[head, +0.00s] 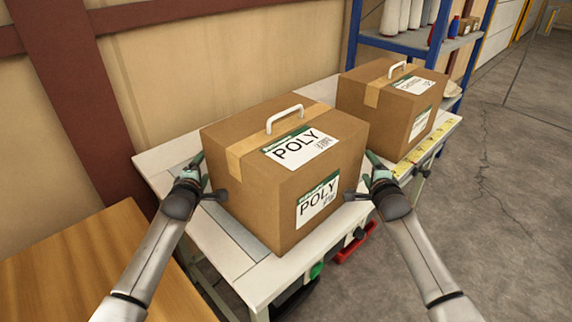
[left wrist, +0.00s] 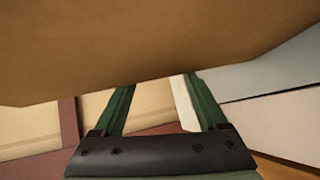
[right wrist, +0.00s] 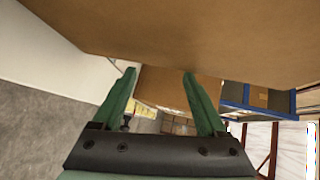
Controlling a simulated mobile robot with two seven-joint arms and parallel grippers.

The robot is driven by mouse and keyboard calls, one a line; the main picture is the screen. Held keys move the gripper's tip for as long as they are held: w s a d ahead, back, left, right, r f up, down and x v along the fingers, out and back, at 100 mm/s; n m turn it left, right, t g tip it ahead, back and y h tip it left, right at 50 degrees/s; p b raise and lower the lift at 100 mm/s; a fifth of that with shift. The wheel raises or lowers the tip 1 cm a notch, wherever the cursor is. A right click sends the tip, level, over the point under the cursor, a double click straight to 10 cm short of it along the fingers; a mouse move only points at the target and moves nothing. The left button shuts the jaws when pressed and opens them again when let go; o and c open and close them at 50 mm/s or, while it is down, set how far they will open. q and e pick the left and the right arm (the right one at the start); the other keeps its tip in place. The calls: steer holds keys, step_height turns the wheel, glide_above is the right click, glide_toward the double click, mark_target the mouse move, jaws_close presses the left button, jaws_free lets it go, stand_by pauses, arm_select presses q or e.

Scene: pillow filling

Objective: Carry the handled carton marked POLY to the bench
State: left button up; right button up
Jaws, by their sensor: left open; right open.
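The carton marked POLY (head: 260,190) is a brown cardboard box with a white handle on top and POLY labels on its top and front. It rests on a white table. My left gripper (head: 206,175) is open at the carton's left side. My right gripper (head: 369,177) is open at its right side. The carton's wall fills the upper part of the left wrist view (left wrist: 150,45) and the right wrist view (right wrist: 180,35). The open fingers lie close to the walls; I cannot tell whether they touch.
A second handled carton (head: 385,110) stands behind on the white table (head: 240,240), near a yellow measuring strip (head: 425,150). A wooden surface (head: 95,270) is at the lower left. Blue shelving (head: 395,42) stands at the back. Open concrete floor (head: 510,190) lies to the right.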

arm_select(q)
steer(key=shift+d, duration=0.55)
arm_select(e)
steer(key=shift+a, duration=0.55)
